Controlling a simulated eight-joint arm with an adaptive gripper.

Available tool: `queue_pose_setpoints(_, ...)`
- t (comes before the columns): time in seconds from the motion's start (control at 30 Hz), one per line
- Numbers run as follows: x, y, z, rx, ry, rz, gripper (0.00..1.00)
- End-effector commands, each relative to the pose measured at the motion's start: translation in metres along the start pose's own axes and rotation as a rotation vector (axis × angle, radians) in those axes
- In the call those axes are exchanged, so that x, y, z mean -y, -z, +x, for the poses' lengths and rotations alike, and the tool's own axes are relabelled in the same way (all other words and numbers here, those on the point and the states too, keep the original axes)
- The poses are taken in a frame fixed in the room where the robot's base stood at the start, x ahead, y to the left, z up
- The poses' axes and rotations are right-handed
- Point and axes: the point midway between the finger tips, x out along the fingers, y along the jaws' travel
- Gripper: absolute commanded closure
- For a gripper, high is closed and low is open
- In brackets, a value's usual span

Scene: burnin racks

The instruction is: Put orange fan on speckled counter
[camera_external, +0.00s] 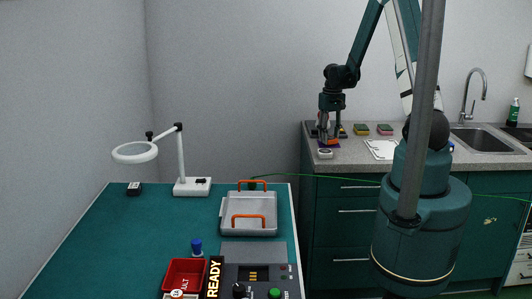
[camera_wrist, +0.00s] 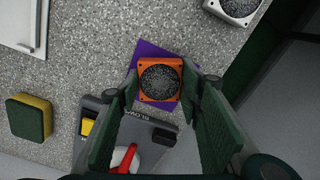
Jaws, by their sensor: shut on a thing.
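The orange fan (camera_wrist: 160,82), a square frame with a dark round grille, shows in the wrist view between the fingertips of my gripper (camera_wrist: 160,85). The fingers press on its left and right sides. A purple square (camera_wrist: 140,52) shows behind the fan; I cannot tell whether the fan touches it. The speckled counter (camera_wrist: 95,30) spreads around and below. In the external view my gripper (camera_external: 328,125) points down over the left end of the counter (camera_external: 347,160), and the fan is mostly hidden there.
A device with a red-and-white knob (camera_wrist: 125,158) stands close to my gripper. A grey fan (camera_wrist: 236,6) lies near the counter edge. A green-yellow sponge (camera_wrist: 29,117) and white board (camera_wrist: 27,25) lie to the left. Bare counter shows between them. The sink (camera_external: 487,138) is farther right.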

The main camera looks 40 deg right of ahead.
Motion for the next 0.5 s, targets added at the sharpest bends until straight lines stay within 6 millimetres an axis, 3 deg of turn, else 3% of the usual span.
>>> queue_pose_setpoints(0.5,0.0,0.0,0.0075,0.0,0.0,0.0,0.78)
